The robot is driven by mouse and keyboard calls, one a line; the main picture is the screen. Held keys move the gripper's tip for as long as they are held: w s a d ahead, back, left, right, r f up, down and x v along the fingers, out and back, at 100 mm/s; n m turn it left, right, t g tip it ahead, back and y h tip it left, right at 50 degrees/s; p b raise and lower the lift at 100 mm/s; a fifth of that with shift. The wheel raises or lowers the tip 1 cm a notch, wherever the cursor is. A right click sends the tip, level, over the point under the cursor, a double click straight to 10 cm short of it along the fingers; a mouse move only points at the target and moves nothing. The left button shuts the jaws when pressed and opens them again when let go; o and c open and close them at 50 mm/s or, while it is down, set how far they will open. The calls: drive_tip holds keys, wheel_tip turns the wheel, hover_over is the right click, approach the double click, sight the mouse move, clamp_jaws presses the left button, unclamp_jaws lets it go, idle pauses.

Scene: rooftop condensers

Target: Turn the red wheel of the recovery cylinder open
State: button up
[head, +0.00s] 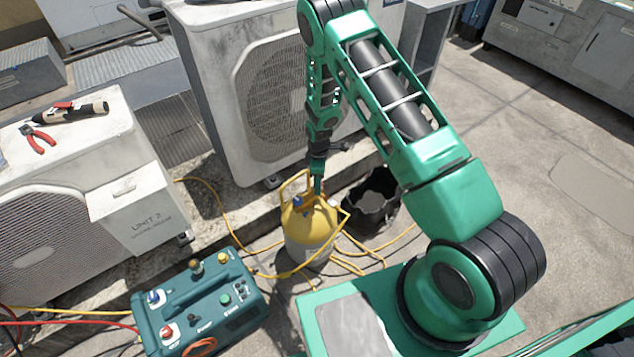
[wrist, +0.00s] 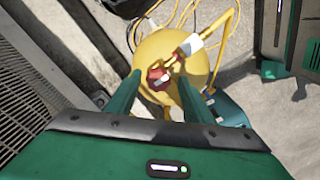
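The recovery cylinder (head: 308,219) stands on the roof floor, yellow on top and grey below, with a yellow handle frame. It also shows in the wrist view (wrist: 202,62). Its red wheel (wrist: 157,76) sits on top, between my two green fingertips in the wrist view. My gripper (wrist: 159,80) is open, one finger on each side of the wheel; I see no clear contact. In the head view my gripper (head: 317,182) points down at the cylinder's top and hides the red wheel. A blue part (head: 297,201) shows beside it.
A yellow hose (wrist: 227,22) joins a white fitting beside the wheel. A black bucket (head: 371,201) stands right of the cylinder, and a teal machine (head: 205,312) at front left. A condenser (head: 235,90) rises close behind. Yellow hoses lie around the cylinder.

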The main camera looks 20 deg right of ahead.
drive_tip(key=shift+w, duration=0.1)
drive_tip(key=shift+r, duration=0.5)
wheel_tip(320, 180, up, 10)
drive_tip(key=shift+f, duration=0.15)
idle(0.4)
